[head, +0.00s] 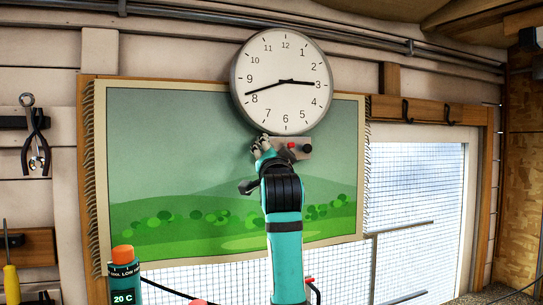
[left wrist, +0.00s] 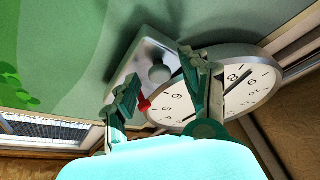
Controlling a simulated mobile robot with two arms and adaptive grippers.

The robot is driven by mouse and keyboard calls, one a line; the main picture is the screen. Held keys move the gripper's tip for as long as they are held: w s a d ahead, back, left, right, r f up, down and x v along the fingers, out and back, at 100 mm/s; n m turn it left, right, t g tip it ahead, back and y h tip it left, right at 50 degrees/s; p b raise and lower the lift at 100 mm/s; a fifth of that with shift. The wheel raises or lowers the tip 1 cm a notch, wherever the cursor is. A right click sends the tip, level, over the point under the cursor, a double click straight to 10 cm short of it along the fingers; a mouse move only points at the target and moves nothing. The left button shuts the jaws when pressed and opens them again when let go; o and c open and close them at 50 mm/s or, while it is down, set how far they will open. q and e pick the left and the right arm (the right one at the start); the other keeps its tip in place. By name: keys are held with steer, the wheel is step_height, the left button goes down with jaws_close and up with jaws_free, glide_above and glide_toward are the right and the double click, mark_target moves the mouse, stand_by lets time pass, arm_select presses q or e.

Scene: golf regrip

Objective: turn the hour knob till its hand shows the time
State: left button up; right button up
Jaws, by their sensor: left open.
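The round wall clock (head: 283,115) hangs at the top middle of the head view. Its shorter hand points close to 3 and its longer hand just past 8. A small plate under it carries a red knob (head: 292,145) and a black knob (head: 307,148). My left gripper (head: 262,146) is open at the plate's left end and hides part of it. In the left wrist view a grey knob (left wrist: 159,74) shows between the open fingers, with the red knob (left wrist: 144,104) beside the lower-left finger. I cannot tell whether a finger touches a knob, nor which knob is for hours.
A green landscape hanging (head: 180,150) covers the wall behind my arm. Pliers (head: 35,140) hang at the left. A teal bottle with an orange cap (head: 123,275) stands at the lower left. A meshed window (head: 415,200) is at the right.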

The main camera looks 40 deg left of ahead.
arm_select(q)
steer(key=v, duration=1.2)
steer(key=shift+f, duration=0.1)
